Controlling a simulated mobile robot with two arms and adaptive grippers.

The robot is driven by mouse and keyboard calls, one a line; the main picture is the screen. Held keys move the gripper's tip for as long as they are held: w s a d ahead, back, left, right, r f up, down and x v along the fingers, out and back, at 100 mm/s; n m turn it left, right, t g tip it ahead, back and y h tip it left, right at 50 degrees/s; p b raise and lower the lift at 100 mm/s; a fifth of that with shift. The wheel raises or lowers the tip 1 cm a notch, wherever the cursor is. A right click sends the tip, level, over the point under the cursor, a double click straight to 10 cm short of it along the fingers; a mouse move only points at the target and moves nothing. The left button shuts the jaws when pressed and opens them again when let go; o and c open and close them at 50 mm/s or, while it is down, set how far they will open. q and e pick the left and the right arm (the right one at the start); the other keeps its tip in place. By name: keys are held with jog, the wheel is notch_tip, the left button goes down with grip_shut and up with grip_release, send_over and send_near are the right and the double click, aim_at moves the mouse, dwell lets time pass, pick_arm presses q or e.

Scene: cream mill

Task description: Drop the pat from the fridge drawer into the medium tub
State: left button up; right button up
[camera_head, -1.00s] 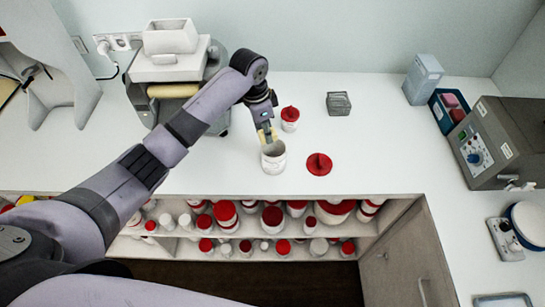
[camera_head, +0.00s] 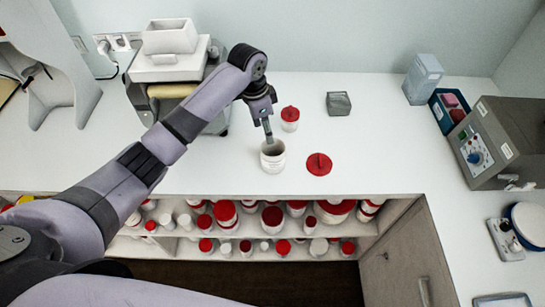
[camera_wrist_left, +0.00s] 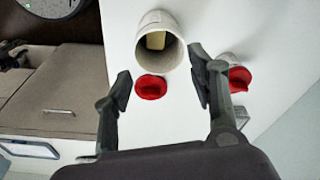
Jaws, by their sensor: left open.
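The open white tub (camera_head: 272,160) stands upright on the counter; I take it to be the medium tub. It also shows in the left wrist view (camera_wrist_left: 178,57). The pale yellow pat (camera_wrist_left: 156,40) lies inside it, seen through its mouth; the head view does not show the pat. My left gripper (camera_head: 268,138) is just above the tub's mouth in the head view. In the left wrist view its two fingers (camera_wrist_left: 161,75) are spread apart with nothing between them. My right gripper is not in view.
A red lid (camera_head: 319,164) lies right of the tub, and a smaller red-lidded tub (camera_head: 290,119) stands behind it. A grey machine (camera_head: 168,62) is at the back left. A grey box (camera_head: 339,103) sits further right. Shelves below hold several red-lidded tubs. The counter's middle right is clear.

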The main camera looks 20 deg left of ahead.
pick_arm(q)
notch_tip(320, 180, up, 11)
jog(key=s+a, duration=0.1)
jog(key=shift+a+f, duration=0.15)
jog(key=shift+a, duration=0.05)
